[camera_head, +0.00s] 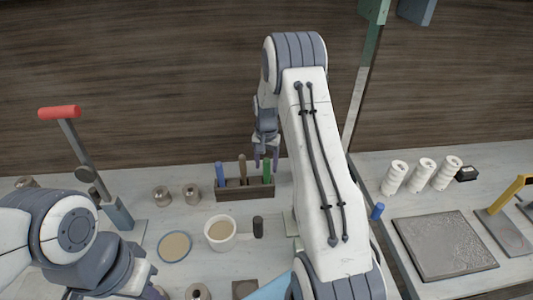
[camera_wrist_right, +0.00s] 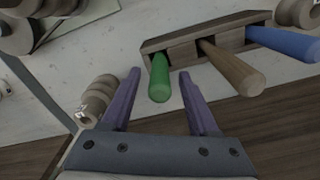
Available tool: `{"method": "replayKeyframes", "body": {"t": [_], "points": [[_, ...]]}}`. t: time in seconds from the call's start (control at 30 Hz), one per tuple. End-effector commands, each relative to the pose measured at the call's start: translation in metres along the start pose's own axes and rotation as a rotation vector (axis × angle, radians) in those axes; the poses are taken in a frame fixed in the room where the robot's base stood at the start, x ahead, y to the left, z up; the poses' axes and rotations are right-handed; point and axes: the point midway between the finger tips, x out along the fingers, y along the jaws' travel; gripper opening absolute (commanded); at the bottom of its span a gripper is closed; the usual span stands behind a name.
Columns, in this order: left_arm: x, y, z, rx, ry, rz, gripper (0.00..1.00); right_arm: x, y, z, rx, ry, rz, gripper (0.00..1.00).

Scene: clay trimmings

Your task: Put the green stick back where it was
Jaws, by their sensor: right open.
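The green stick (camera_head: 267,172) stands upright at the right end of a dark wooden rack (camera_head: 245,193). In the right wrist view the green stick (camera_wrist_right: 160,82) shows at the left end of the rack (camera_wrist_right: 220,40), its lower end at a slot there. My right gripper (camera_head: 266,158) is open just above the green stick. In the wrist view its two purple fingers lie on either side of the stick's top, with gaps, not closed on it. My left gripper (camera_head: 153,291) is low at the left, mostly hidden by its own arm.
A brown stick (camera_head: 242,169) and a blue stick (camera_head: 220,174) stand in the same rack. A white cup (camera_head: 220,234), a dark cylinder (camera_head: 258,227) and a red-handled lever press (camera_head: 92,165) are nearby. A second table at right holds a grey slab (camera_head: 443,245).

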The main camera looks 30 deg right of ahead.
Motion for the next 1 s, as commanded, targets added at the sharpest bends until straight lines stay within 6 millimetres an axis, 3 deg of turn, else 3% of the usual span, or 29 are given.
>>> {"method": "replayKeyframes", "body": {"t": [0.1, 0.33, 0.6, 0.7, 0.77, 0.87, 0.93, 1.0], "points": [[0.013, -0.001, 0.001, 0.0, 0.0, 0.0, 0.0, -0.025, -0.001, -0.001, 0.0, 0.007, -0.004, 0.61], [0.024, -0.002, 0.001, 0.001, 0.0, 0.0, 0.0, -0.068, 0.0, -0.001, 0.0, 0.003, -0.002, 0.61], [0.027, -0.002, 0.001, 0.002, 0.0, 0.0, 0.0, -0.086, 0.0, 0.0, -0.001, 0.0, 0.0, 0.61], [0.026, -0.002, 0.001, 0.002, 0.0, 0.0, 0.0, -0.09, -0.009, 0.011, -0.035, 0.0, -0.002, 0.61], [0.026, -0.002, 0.001, 0.002, 0.0, 0.0, 0.0, -0.099, -0.022, 0.03, -0.096, 0.002, -0.007, 0.61], [0.026, -0.002, 0.001, 0.002, 0.0, 0.0, 0.0, -0.119, -0.054, 0.092, -0.28, 0.005, -0.02, 0.61], [0.026, -0.002, 0.001, 0.001, 0.0, 0.0, 0.0, -0.136, -0.071, 0.155, -0.465, 0.005, -0.032, 0.61], [0.026, -0.002, 0.001, 0.002, 0.0, 0.0, 0.0, -0.148, -0.076, 0.222, -0.663, 0.005, -0.045, 0.61]]}}
